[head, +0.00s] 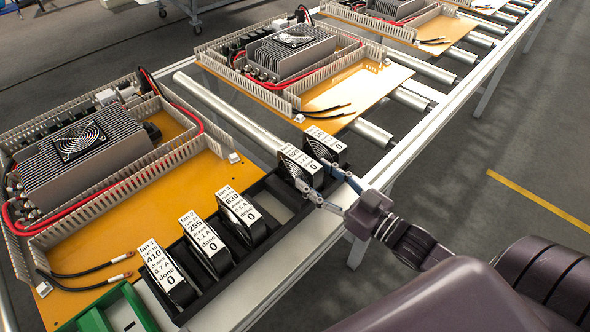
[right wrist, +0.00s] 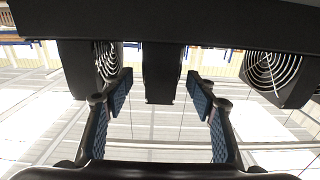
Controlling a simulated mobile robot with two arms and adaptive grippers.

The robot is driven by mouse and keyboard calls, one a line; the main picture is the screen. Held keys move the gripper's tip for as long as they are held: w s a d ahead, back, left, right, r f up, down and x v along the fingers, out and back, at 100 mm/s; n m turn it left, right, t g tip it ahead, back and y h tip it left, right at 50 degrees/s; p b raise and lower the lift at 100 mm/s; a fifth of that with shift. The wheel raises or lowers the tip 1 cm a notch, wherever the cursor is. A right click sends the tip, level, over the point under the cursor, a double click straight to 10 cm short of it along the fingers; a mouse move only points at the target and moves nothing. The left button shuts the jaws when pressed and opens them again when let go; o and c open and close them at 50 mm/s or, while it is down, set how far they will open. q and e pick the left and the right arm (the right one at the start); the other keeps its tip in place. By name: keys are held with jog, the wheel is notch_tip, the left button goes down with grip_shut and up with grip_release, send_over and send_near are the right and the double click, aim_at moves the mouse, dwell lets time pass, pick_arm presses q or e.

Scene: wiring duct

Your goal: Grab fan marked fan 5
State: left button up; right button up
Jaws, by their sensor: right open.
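A black rack (head: 262,257) holds upright fans with white labels. Fan 1 (head: 165,267), fan 2 (head: 201,240) and fan 3 (head: 239,214) are readable. Past a wider gap stand two more fans, a nearer one (head: 301,164) and a farther one (head: 326,143); I cannot read their fan numbers. My right gripper (head: 332,186) is open at the rack's outer side, by the nearer of these two. In the right wrist view a dark block-like fan (right wrist: 163,75) lies between the separated fingers (right wrist: 158,97), with fans to the left (right wrist: 105,62) and right (right wrist: 275,75). My left gripper is not in view.
A green bin (head: 117,312) adjoins the rack's near end. Orange boards with finned metal units (head: 85,160) and wiring ducts lie on the roller conveyor (head: 215,100) behind.

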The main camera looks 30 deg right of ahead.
aim_at(299, 166)
jog(key=shift+w+a, duration=0.25)
jog(key=shift+w, duration=0.45)
jog(key=shift+p+x, duration=0.3)
jog(key=shift+x, duration=1.85)
jog(key=shift+s+f, duration=0.1)
jog(key=shift+f, duration=0.05)
jog(key=shift+c, duration=0.2)
jog(key=c, duration=1.3)
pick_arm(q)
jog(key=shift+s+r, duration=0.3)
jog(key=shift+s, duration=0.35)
pick_arm(e)
grip_shut()
